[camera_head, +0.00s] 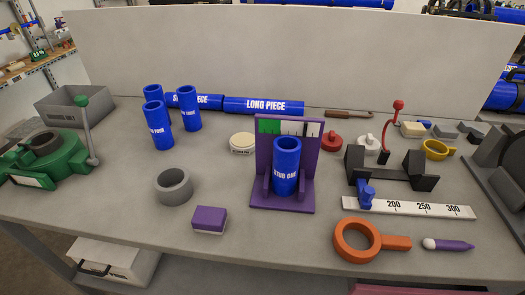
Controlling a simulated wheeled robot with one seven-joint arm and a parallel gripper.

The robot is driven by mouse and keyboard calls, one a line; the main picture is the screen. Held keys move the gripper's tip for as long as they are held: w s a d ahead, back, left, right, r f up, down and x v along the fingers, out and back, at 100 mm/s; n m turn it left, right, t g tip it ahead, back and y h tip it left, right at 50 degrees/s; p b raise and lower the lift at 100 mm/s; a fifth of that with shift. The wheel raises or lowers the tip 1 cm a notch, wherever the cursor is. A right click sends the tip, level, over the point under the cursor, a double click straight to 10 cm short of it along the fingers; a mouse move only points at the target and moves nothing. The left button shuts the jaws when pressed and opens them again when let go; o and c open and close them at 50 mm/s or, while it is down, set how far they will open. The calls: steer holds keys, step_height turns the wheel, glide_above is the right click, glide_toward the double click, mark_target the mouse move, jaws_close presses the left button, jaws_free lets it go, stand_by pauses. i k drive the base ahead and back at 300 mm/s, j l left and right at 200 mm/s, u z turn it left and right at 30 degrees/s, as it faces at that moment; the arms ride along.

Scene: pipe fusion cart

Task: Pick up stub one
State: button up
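Stub one is a blue upright tube (286,168) with white "STUB ONE" lettering. It stands in a purple holder (283,206) with a tall back plate, near the middle of the table. A green, white and black strip runs along the top of the back plate, behind the tube. The tube's open top faces up and its side toward me is unobstructed. The holder's low side pieces flank its lower part. My gripper is not in view.
Other blue tubes (158,125) stand at the back left, and a long blue pipe (263,106) lies along the back wall. A grey ring (173,186) and purple block (210,220) lie left of the holder. An orange ring tool (357,240) and white ruler (408,207) lie right.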

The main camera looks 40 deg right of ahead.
mark_target(287, 149)
steer(key=i+j+z, duration=0.2)
steer(key=j, duration=1.05)
steer(key=j+z, duration=0.2)
steer(key=j, duration=1.05)
steer(key=z, duration=1.1)
steer(key=i+j, duration=0.05)
